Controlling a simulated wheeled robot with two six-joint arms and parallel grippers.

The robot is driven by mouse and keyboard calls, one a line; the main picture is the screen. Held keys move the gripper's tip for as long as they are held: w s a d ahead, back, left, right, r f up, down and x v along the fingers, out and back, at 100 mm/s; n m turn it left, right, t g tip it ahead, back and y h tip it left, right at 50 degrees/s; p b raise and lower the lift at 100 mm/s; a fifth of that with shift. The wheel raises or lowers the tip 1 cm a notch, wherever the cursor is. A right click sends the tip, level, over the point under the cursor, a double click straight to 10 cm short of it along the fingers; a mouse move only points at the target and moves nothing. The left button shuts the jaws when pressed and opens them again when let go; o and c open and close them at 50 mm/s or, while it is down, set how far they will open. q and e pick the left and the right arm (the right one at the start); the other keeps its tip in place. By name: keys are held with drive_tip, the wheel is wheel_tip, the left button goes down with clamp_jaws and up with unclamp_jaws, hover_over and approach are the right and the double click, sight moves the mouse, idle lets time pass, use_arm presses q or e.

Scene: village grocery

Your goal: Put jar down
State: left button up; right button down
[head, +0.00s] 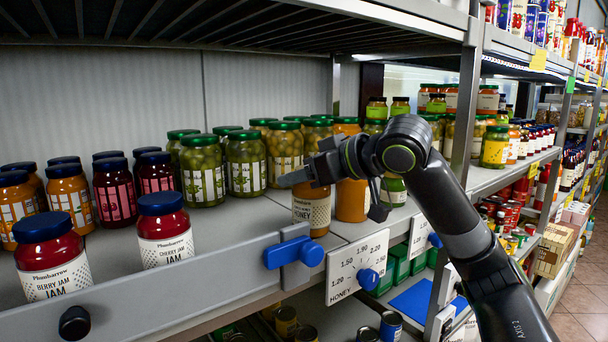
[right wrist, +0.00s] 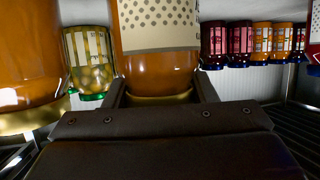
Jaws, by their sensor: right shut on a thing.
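An amber honey jar (head: 311,214) with a pale dotted label is in my right gripper (head: 332,185), upright at the shelf's front edge. In the right wrist view the same jar (right wrist: 158,70) appears upside down between the two fingers of my right gripper (right wrist: 161,92), which is shut on it near its lid end. I cannot tell whether its base touches the shelf. Another amber jar (head: 351,202) stands just to its right, partly behind my gripper. My left gripper is not in view.
Green-lidded olive jars (head: 246,163) stand in rows behind and to the left. Jam jars (head: 164,229) with dark blue lids stand further left. A raised rail (head: 190,270) with a HONEY price card (head: 357,264) runs along the front. Bare shelf (head: 235,215) lies left of the held jar.

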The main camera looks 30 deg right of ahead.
drive_tip(key=c, duration=0.6)
unclamp_jaws()
drive_tip(key=shift+f, duration=0.1)
drive_tip(key=shift+r, duration=0.2)
drive_tip(key=b+v, duration=0.5)
drive_tip(key=v, duration=0.7)
drive_tip(key=shift+f, duration=0.1)
